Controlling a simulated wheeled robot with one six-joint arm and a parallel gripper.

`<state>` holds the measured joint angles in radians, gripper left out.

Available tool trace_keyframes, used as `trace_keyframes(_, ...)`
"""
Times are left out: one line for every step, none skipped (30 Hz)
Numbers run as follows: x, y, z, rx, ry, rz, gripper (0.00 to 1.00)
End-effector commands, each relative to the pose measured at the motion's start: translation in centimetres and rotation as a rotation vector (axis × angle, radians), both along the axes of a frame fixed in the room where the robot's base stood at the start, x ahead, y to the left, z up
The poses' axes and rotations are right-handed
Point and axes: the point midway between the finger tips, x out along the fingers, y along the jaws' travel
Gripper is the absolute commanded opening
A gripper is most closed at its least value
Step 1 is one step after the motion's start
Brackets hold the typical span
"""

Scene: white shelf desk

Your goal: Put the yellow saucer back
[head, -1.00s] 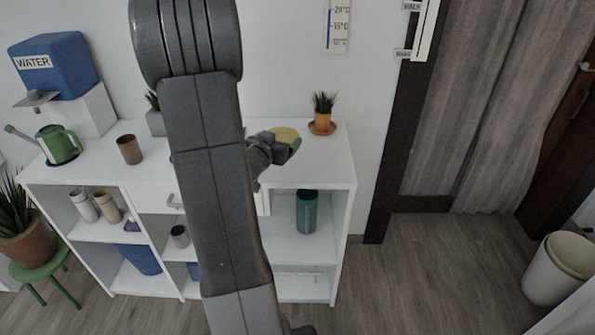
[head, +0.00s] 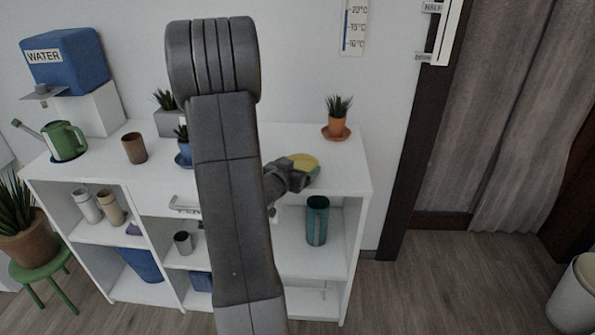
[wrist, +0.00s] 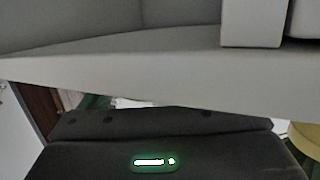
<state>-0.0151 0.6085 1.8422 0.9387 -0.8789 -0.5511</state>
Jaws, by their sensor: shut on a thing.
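My gripper (head: 298,176) is shut on the yellow saucer (head: 303,160), which shows as a yellow rim just beyond the jaws. In the head view they appear over the right part of the white shelf desk's top (head: 345,172); I cannot tell how high. An orange pot (head: 337,122) with a spiky plant stands on an orange saucer (head: 336,133) behind and right of them. A blue pot and saucer (head: 184,159) with a plant is partly hidden by my arm. The wrist view shows a pale board edge (wrist: 110,82) close in front of the camera.
A teal cup (head: 317,220) stands in the right compartment.

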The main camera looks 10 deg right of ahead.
Motion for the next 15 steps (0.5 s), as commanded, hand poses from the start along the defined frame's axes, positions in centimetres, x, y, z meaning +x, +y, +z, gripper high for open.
trace_keyframes(0.01, 0.01, -0.29, -0.001, -0.001, 0.0, 0.63)
trace_keyframes(0.02, 0.0, -0.24, -0.001, -0.002, 0.0, 0.63)
trace_keyframes(0.01, -0.01, -0.15, 0.0, -0.002, 0.0, 0.63)
trace_keyframes(0.01, -0.01, -0.12, -0.001, -0.003, 0.0, 0.63)
trace_keyframes(0.02, 0.0, -0.12, 0.0, -0.002, 0.0, 0.63)
trace_keyframes(0.02, 0.0, -0.12, 0.0, -0.002, 0.0, 0.63)
trace_keyframes(0.02, 0.0, -0.14, 0.0, -0.002, 0.0, 0.63)
trace_keyframes(0.02, 0.0, -0.21, 0.0, -0.002, 0.0, 0.63)
trace_keyframes(0.02, 0.0, -0.36, 0.0, -0.002, 0.0, 0.63)
trace_keyframes(0.02, 0.0, -0.49, 0.0, -0.002, 0.0, 0.63)
trace_keyframes(0.02, 0.0, -0.61, 0.0, -0.002, 0.0, 0.63)
trace_keyframes(0.02, -0.01, -0.54, 0.0, -0.002, 0.0, 0.9)
trace_keyframes(0.02, 0.0, -0.48, 0.0, -0.002, 0.0, 0.96)
trace_keyframes(0.01, -0.01, -0.48, 0.0, -0.002, 0.0, 1.0)
trace_keyframes(0.02, 0.0, -0.48, 0.0, -0.002, 0.0, 1.0)
